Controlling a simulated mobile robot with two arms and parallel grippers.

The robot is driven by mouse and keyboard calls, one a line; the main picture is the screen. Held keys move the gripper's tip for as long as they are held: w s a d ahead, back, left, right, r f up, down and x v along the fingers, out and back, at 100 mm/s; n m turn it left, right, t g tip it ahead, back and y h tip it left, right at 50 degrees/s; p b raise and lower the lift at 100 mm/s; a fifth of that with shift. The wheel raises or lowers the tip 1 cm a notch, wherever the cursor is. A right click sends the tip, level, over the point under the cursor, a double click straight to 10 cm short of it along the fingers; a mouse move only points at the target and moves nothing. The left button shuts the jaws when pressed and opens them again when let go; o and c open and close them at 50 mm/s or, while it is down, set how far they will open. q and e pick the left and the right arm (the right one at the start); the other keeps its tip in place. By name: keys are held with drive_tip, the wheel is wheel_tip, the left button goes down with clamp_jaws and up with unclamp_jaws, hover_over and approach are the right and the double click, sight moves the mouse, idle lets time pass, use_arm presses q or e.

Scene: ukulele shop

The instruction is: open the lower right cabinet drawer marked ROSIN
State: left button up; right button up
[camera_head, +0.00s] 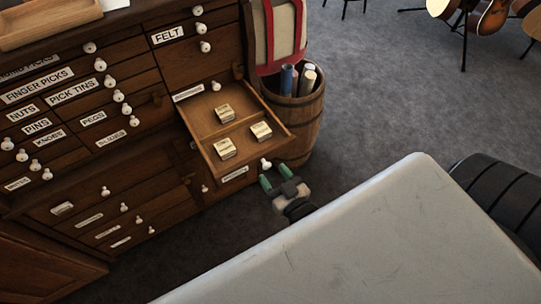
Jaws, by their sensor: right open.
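The wooden cabinet (140,165) stands at the left, with many labelled drawers. A drawer at its lower right (246,141) is pulled well out, showing three small pale boxes (225,148) inside. Its front carries a white label (235,173), too small to read, and a white round knob (265,163). I cannot read ROSIN on any label. My right gripper (274,177), with green fingertips, is open and empty just in front of that drawer front, close to the knob. It looks apart from the knob. My left gripper is not in view.
A wooden barrel (307,118) holding rolled tubes stands right beside the open drawer. A red-trimmed cream case (279,35) is behind it. A wooden tray (45,20) lies on the cabinet top. Grey carpet (410,90) is clear towards the guitars (487,16) on stands.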

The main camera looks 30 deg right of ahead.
drive_tip(key=s, duration=0.8)
drive_tip(key=shift+s+d, duration=0.15)
drive_tip(key=shift+s, duration=0.15)
